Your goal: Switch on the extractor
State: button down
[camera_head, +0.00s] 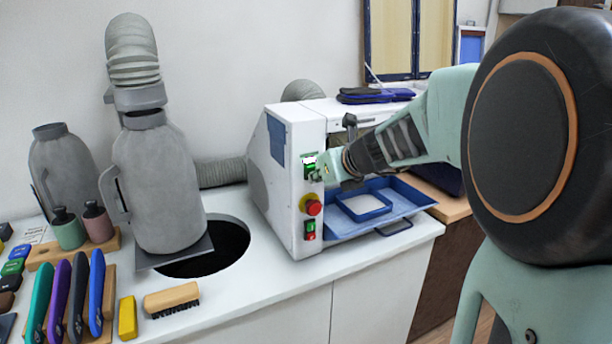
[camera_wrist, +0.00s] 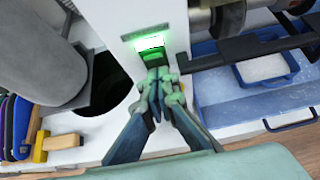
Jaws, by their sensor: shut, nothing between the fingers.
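A white machine (camera_head: 285,190) stands on the counter. Its narrow front panel carries a small white display with a green switch (camera_head: 310,171) below it. In the wrist view the display (camera_wrist: 150,43) glows, with green light around it, and the green switch (camera_wrist: 155,59) sits just under it. My gripper (camera_head: 322,172) is shut and empty, right in front of this switch. In the wrist view my gripper's fingertips (camera_wrist: 157,78) overlap the switch's lower edge; I cannot tell if they touch it. A grey extractor hood (camera_head: 155,185) with a ribbed hose (camera_head: 132,50) stands to the left.
Below on the panel are a red emergency button (camera_head: 313,207) and a red-green switch (camera_head: 310,230). A blue tray (camera_head: 400,206) juts out to the right. A round dark hole (camera_head: 225,250), a brush (camera_head: 171,298) and coloured-handled tools (camera_head: 77,290) are to the left.

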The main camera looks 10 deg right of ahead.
jog(key=shift+w+r+p, duration=0.15)
jog(key=shift+r+p, duration=0.7)
jog(key=shift+r, duration=0.2)
jog(key=shift+f, duration=0.15)
